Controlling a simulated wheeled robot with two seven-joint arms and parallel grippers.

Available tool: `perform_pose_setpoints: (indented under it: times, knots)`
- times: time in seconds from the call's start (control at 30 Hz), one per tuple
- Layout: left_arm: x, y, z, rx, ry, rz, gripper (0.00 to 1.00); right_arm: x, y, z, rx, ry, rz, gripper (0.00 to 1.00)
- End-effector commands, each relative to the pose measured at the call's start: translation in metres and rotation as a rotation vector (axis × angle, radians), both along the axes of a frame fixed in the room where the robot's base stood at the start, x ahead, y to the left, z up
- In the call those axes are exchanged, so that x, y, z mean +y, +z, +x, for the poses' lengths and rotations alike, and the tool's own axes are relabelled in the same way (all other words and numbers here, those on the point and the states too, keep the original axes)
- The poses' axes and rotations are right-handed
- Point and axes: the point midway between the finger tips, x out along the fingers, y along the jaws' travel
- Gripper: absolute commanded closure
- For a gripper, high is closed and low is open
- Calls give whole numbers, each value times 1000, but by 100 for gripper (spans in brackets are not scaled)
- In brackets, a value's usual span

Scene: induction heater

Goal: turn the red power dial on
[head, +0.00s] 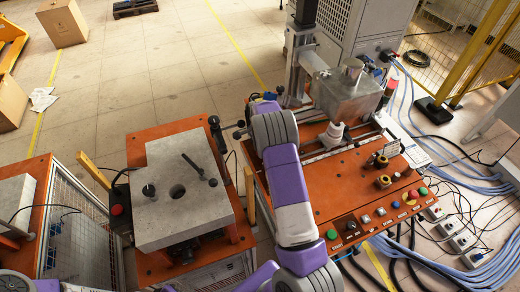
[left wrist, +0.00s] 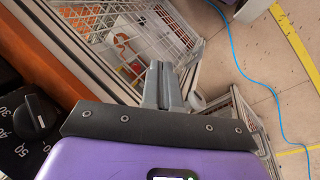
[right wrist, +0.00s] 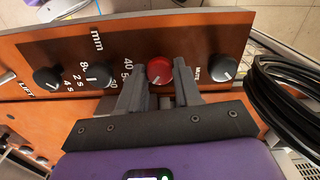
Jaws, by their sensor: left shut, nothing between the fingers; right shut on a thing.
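The red dial (right wrist: 159,70) sits on an orange panel in the right wrist view, with a short white pointer mark on its face. My right gripper (right wrist: 160,82) is shut on it, one finger at each side. The dial's lower edge is partly hidden by the fingers. My left gripper (left wrist: 162,72) is shut and empty in the left wrist view, its fingertips together over a wire-mesh cage. I cannot make out the red dial or either gripper's fingers in the head view.
Black dials (right wrist: 98,76) flank the red one, with a MUTE dial (right wrist: 223,68) to its right. Black cable coils (right wrist: 292,95) hang at the right. Another black dial (left wrist: 36,117) is beside my left gripper. The orange bench (head: 310,190) carries buttons and a metal machine.

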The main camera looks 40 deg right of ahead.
Motion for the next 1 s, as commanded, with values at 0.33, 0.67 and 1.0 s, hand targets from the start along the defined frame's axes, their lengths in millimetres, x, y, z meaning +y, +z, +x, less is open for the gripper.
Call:
perform_pose_setpoints:
  times: [0.33,0.67,1.0]
  knots:
    - [0,1,0,0,0,0,100,0,1,1,-1,-123,0,97]
    - [0,1,0,0,0,0,100,0,0,0,-2,-142,0,97]
    - [0,1,0,0,0,0,100,0,0,0,-2,-141,0,44]
